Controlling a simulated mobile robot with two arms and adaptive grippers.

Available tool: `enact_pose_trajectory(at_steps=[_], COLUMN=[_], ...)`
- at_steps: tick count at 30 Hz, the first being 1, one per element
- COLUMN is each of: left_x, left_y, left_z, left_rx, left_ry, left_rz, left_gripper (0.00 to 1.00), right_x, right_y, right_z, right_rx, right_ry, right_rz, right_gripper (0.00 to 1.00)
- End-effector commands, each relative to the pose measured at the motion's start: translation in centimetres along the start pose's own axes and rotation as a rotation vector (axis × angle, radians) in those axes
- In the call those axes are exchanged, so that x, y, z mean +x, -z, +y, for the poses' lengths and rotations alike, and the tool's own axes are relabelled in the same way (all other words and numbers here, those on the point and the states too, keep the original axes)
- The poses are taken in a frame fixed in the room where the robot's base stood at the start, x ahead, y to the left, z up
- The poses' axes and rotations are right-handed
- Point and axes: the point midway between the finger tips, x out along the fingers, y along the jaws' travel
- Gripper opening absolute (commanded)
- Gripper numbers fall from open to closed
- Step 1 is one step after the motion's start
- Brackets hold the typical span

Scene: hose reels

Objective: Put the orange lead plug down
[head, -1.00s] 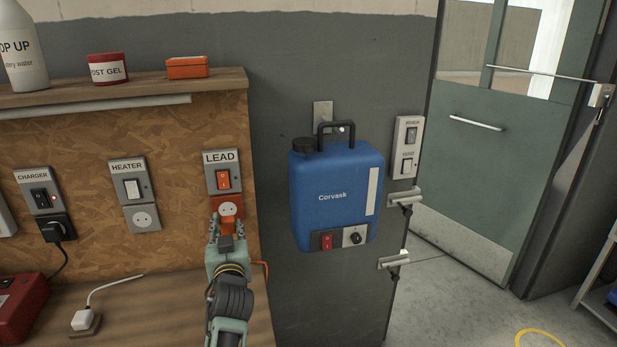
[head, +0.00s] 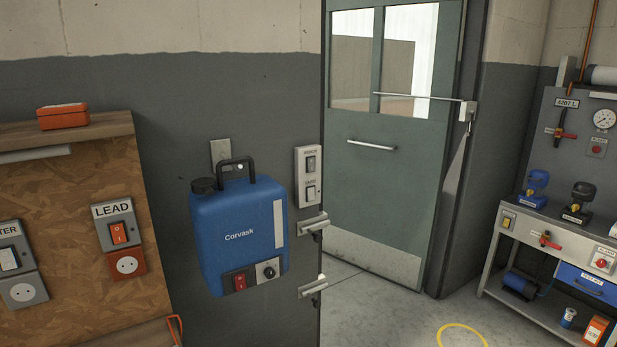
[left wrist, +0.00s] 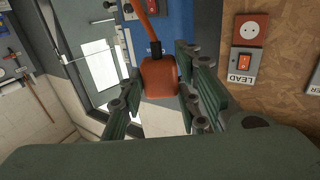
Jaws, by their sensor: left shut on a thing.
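The orange lead plug (left wrist: 159,76) is between the fingers of my left gripper (left wrist: 158,90) in the left wrist view. The gripper is shut on it, and an orange cord (left wrist: 143,32) runs up from it. The plug is held in the air, apart from the outlet. The LEAD outlet (head: 125,263) is empty, with its orange switch (head: 118,233) above it; the outlet also shows in the left wrist view (left wrist: 249,29).
The blue Corvask canister (head: 240,235) hangs on the grey wall right of the board. A bench corner (head: 135,338) shows at lower left. A green door (head: 375,180) and a workbench with valves (head: 530,225) stand to the right. Floor between is open.

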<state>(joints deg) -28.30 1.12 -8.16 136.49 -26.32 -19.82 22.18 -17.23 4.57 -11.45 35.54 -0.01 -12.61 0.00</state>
Motion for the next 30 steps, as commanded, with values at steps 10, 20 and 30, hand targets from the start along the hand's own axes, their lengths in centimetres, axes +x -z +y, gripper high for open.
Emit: enact_pose_trajectory(at_steps=[10,20,30], left_x=[-5.1,-8.7,-8.8], left_y=[-2.0,-2.8,-2.8], left_z=[0.8,0.5,0.5], left_rx=[-0.006,0.000,0.002], left_ry=[-0.025,-0.016,-0.016], left_rz=[-0.009,0.000,0.002], left_gripper=[0.00,0.00,0.00], right_x=[0.0,0.0,0.0], right_y=[0.0,0.0,0.0], right_z=[0.1,0.1,0.1], right_rx=[-0.001,-0.001,-0.001], right_ry=[-0.001,-0.001,-0.001], right_rz=[0.000,0.000,0.000], right_gripper=[0.40,0.40,0.40])
